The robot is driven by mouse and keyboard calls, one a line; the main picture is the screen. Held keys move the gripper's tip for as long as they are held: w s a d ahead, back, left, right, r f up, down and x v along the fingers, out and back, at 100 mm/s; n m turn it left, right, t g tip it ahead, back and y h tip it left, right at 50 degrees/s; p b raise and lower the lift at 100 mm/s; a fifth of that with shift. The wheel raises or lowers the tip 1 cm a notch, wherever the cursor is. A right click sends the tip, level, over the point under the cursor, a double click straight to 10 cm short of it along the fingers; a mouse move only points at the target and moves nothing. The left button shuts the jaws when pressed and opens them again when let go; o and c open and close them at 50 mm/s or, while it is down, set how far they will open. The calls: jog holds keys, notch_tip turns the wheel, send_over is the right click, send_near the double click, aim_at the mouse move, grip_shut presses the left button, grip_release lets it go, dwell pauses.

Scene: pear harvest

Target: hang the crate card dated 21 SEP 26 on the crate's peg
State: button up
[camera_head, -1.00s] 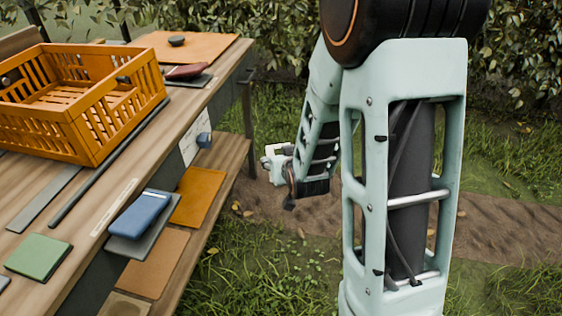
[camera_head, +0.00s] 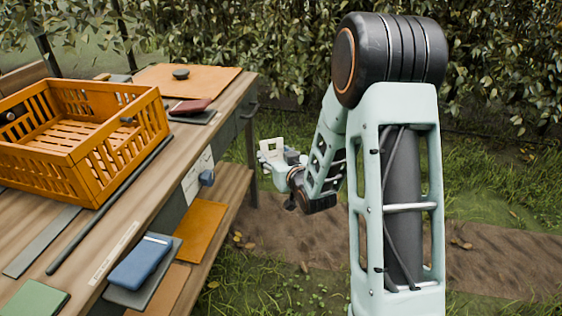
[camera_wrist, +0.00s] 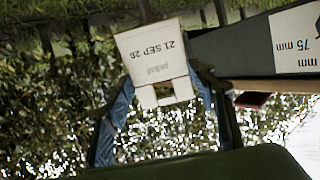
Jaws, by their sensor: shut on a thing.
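A white card (camera_wrist: 152,48) reading "21 SEP 26" and "packed" appears upside down in the wrist view, with a square opening near its lower edge. My gripper (camera_wrist: 160,92) is shut on it, with a blue finger at each side of that opening end. In the head view, the card (camera_head: 272,147) and my gripper (camera_head: 280,162) are small, right of the bench and apart from it. The orange slatted crate (camera_head: 88,180) stands on the bench at left. Dark knobs show on it, one at the right end (camera_head: 128,120); I cannot tell which is the peg.
The wooden bench (camera_head: 185,150) holds a dark rod (camera_head: 105,205), a red item (camera_head: 190,107) and an orange board (camera_head: 205,80). A blue item (camera_head: 140,262) and an orange sheet (camera_head: 198,232) lie lower, on its right side. Open grass and soil lie right of the bench.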

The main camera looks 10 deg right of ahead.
aim_at(262, 148)
jog(key=shift+n+y, duration=0.5)
jog(key=shift+y, duration=0.2)
jog(key=shift+w+a+r, duration=0.15)
jog(key=shift+a+r, duration=0.5)
jog(key=shift+a, duration=0.3)
jog(key=shift+w+a+r, duration=0.15)
jog(key=shift+a+r, duration=0.5)
jog(key=shift+a, duration=0.25)
jog(key=s+a+r+n+g+y+p, duration=0.15)
jog(key=s+a+r+n+y, duration=0.3)
jog(key=s+a+r, duration=0.45)
jog(key=s+a+r+n+g+y+p, duration=0.1)
jog(key=s+a+r+n+g+y, duration=0.15)
jog(key=s+a+r+y, duration=0.65)
jog(key=w+a+f+h, duration=0.1)
jog(key=w+a+h, duration=0.2)
jog(key=w+a, duration=0.3)
jog(key=shift+a+f+b, duration=0.35)
jog(key=shift+a, duration=1.35)
